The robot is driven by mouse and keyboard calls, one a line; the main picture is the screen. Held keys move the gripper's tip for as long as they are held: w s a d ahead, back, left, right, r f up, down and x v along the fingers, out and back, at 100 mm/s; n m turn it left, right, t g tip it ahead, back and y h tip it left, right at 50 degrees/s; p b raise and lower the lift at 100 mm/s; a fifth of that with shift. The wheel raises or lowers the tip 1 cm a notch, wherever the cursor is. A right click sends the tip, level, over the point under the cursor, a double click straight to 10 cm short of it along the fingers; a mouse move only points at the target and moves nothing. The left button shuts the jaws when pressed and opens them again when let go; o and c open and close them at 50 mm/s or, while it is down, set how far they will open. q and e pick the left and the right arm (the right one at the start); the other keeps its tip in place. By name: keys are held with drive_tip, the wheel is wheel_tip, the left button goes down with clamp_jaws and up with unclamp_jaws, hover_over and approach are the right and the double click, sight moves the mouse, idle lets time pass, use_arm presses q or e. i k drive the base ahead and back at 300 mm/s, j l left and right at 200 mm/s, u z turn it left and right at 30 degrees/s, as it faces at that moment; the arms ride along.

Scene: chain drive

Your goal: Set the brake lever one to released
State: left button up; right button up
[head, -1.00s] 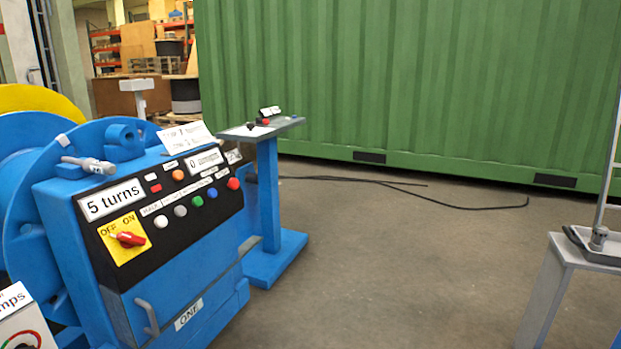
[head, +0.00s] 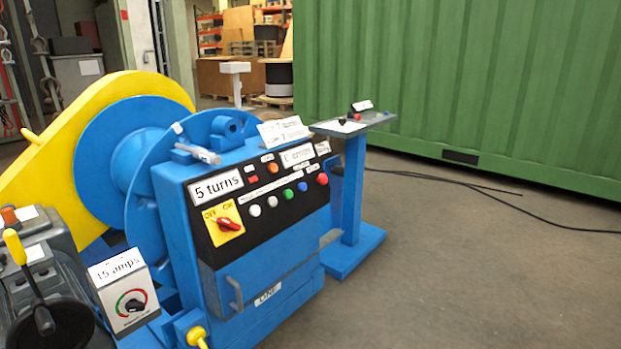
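At the lower left, a lever with a yellow grip (head: 14,246) and a dark shaft rises from a round black base. A yellow knob (head: 196,335) sits low at the machine's front left corner, partly cut off by the bottom edge. No readable label marks either one as the brake lever, so I cannot tell which it is. Neither of my grippers is in view.
A box marked 15 amps (head: 126,290) with a dial stands between the yellow-gripped lever and the machine. A small pedestal table (head: 355,190) stands right of the machine. A green container (head: 470,90) closes off the back right. The floor at front right is clear.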

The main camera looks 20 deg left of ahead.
sight(10, 239)
drive_tip(key=j+u, duration=0.2)
drive_tip(key=u, duration=0.35)
drive_tip(key=l+u, duration=0.15)
drive_tip(key=u, duration=1.25)
